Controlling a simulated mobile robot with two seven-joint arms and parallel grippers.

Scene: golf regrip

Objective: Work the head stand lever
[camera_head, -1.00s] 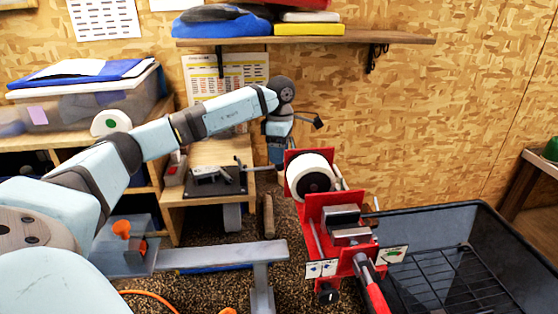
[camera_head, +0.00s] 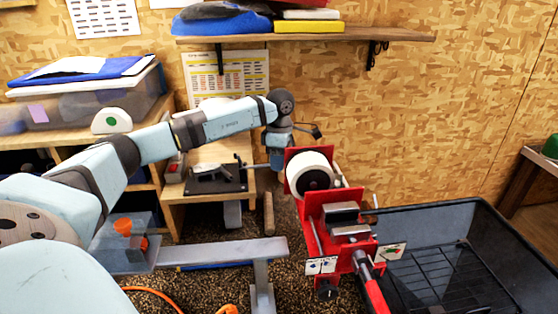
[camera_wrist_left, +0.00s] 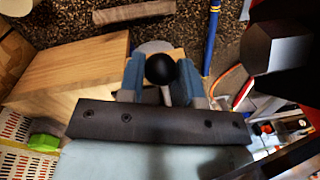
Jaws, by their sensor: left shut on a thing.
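A black ball knob (camera_wrist_left: 160,68) on a thin pale shaft sits between the two fingers of my left gripper (camera_wrist_left: 161,82) in the left wrist view. The fingers are shut on it. In the head view my left gripper (camera_head: 276,158) points down behind the left rear of a red stand (camera_head: 318,208), and its fingertips are hidden. The red stand carries a white roll (camera_head: 308,172) and a metal vise block (camera_head: 348,222). A red-handled bar (camera_head: 374,292) juts from its front. I cannot tell which stand the knob belongs to. My right gripper is out of view.
A wooden bench (camera_head: 172,190) with a dark plate (camera_head: 226,184) stands left of my gripper. A grey metal beam (camera_head: 220,252) lies in front. A black tub (camera_head: 480,215) with a wire rack is at the right. A shelf (camera_head: 300,40) hangs above.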

